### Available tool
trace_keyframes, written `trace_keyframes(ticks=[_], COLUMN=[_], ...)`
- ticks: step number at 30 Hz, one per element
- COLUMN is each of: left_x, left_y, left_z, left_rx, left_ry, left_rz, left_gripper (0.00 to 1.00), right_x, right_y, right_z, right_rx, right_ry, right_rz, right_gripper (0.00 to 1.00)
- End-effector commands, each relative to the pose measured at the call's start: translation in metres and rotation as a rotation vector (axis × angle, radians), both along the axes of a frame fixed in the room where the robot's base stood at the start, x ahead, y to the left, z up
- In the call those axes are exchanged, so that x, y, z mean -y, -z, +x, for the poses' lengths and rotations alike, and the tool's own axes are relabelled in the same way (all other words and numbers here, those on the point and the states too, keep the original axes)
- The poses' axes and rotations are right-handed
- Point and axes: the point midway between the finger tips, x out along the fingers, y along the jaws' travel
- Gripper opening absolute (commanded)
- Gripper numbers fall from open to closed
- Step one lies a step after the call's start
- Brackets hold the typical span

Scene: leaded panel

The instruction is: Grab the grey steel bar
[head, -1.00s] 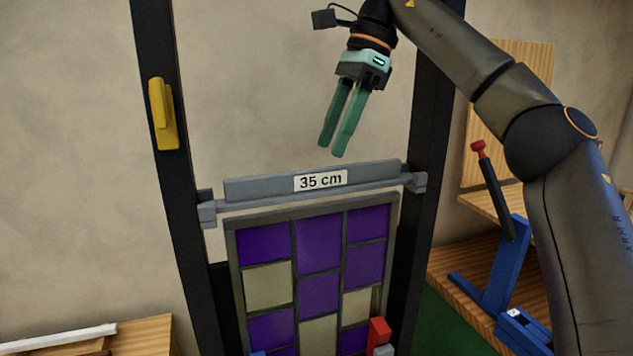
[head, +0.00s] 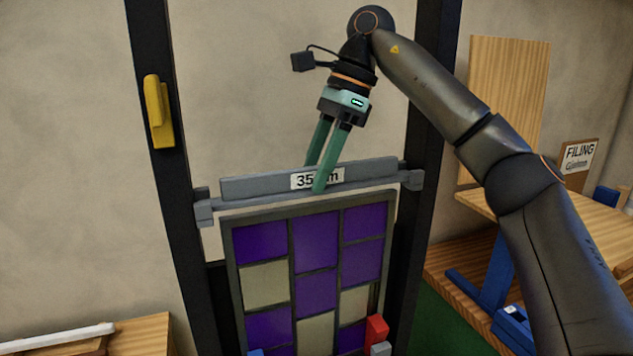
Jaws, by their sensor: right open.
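The grey steel bar (head: 252,186) lies level across the front of the black frame, resting on grey brackets at both ends. It bears a white label reading "35 cm", now partly covered by a finger. My right gripper (head: 313,180) points down at the middle of the bar, its green fingers open. One finger is in front of the bar and the other reaches down to its top edge, seemingly behind it. I cannot tell whether either finger touches the bar. My left gripper is not in view.
A leaded panel (head: 316,242) with purple and pale panes stands below the bar. A yellow handle (head: 158,112) is on the left post (head: 178,190). A red block (head: 376,329) sits at the panel's lower right. A wooden bench (head: 570,228) stands at right.

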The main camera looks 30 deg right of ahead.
Motion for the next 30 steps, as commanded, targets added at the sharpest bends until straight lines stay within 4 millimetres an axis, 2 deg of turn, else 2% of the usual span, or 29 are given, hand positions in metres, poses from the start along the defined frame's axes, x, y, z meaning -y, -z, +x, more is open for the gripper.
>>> trace_keyframes(ticks=[7,18,21,30], left_x=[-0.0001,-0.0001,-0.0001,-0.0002], left_y=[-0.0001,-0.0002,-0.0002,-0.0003], left_z=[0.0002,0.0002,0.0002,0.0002], left_rx=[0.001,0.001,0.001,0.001], left_ry=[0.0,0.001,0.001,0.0], left_rz=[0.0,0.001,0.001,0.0], left_gripper=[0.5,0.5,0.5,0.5], right_x=[-0.0002,-0.0002,-0.0002,-0.0003], right_y=[0.0006,0.0003,0.0002,0.0001], right_z=[0.0001,0.0002,0.0001,0.0001], right_rx=[0.0,0.0,0.0,0.0], right_ry=[0.0,0.0,0.0,0.0], right_rz=[0.0,0.0,0.0,0.0], right_gripper=[0.5,0.09,0.0,0.0])
